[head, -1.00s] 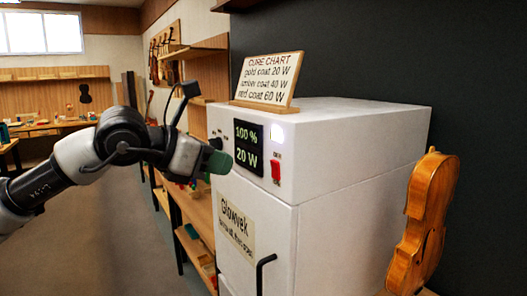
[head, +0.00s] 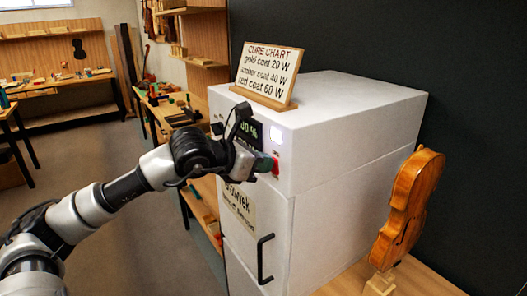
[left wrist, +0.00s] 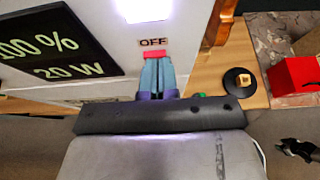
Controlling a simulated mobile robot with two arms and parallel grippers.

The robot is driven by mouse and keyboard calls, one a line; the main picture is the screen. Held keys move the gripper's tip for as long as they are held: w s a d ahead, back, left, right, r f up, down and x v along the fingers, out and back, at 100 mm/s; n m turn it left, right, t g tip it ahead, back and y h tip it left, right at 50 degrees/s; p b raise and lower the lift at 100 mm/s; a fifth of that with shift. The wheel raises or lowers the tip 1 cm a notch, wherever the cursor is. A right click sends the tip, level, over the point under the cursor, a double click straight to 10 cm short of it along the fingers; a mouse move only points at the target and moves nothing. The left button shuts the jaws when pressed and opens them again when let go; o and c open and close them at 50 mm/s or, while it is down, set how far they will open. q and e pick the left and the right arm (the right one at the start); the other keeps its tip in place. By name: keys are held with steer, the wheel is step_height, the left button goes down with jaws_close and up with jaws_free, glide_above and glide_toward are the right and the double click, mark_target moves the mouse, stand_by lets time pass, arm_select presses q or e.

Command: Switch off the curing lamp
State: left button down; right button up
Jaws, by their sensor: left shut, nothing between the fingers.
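The curing lamp is a white cabinet (head: 330,125) with a lit white indicator (head: 277,134), which also glows in the left wrist view (left wrist: 143,8). Its dark display (left wrist: 50,45) reads 100 % and 20 W; my arm partly covers it in the head view. The red switch (left wrist: 155,54) sits just under the OFF label (left wrist: 153,41). My left gripper (head: 268,164) is shut and empty, its fingertips (left wrist: 157,62) right at the red switch and covering its lower part. I cannot tell whether they touch. My right gripper is not in view.
A cure chart sign (head: 268,72) stands on top of the cabinet. A black door handle (head: 264,258) sticks out below. A violin body (head: 406,210) stands on a wooden bench at right. A red box (left wrist: 295,75) shows in the left wrist view.

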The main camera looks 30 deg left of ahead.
arm_select(q)
steer(key=shift+w, duration=0.1)
stand_by(0.3)
steer(key=shift+w+d+r+b, duration=0.1)
steer(key=shift+w+d+b, duration=0.05)
steer(key=shift+w+b, duration=0.15)
steer(key=shift+r+p, duration=0.35)
steer(key=shift+r, duration=0.45)
